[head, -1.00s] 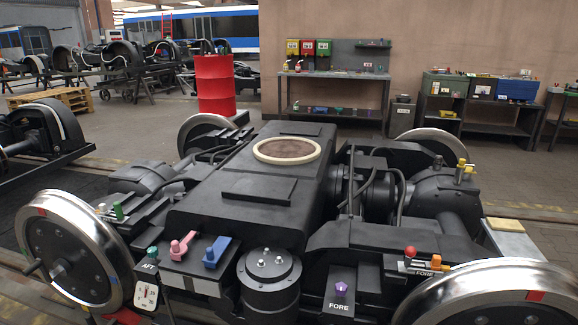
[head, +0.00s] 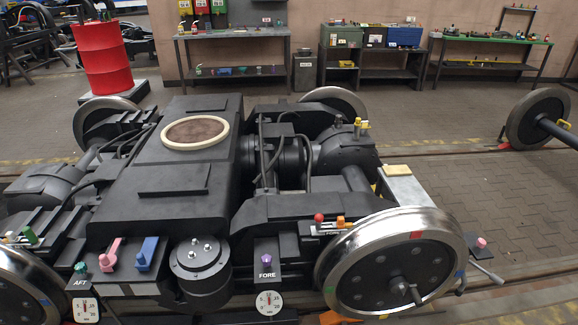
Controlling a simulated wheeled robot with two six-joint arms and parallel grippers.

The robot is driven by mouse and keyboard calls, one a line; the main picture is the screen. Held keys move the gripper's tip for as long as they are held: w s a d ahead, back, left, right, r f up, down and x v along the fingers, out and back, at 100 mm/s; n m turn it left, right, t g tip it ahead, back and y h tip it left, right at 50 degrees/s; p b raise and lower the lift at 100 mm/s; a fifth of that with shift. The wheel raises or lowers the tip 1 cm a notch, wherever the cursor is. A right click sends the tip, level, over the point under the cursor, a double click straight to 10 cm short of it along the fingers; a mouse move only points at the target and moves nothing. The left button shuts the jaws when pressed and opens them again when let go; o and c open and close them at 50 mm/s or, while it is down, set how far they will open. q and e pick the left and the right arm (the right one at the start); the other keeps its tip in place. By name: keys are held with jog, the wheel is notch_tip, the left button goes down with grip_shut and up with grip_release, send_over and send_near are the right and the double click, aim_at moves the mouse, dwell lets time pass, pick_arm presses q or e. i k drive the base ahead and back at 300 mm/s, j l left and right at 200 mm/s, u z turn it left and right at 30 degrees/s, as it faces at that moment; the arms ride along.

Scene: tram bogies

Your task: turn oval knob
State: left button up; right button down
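The bogie (head: 180,180) fills the middle of the head view. Small coloured knobs sit on it: a teal knob (head: 80,267) above the AFT label and a purple knob (head: 267,259) above the FORE label. A pink lever (head: 110,255) and a blue lever (head: 147,253) stand on the front panel. A pink knob (head: 481,243) sits on a dark plate right of the front wheel. All are too small for me to tell which one is oval. Neither of my grippers shows.
A steel wheel (head: 398,262) stands at the front right. A white dial (head: 269,303) hangs below the FORE label. A red drum (head: 103,58) and workbenches (head: 232,34) stand at the back. Open paved floor (head: 440,120) lies to the right.

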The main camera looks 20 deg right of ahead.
aim_at(482, 243)
jog(key=z, duration=1.2)
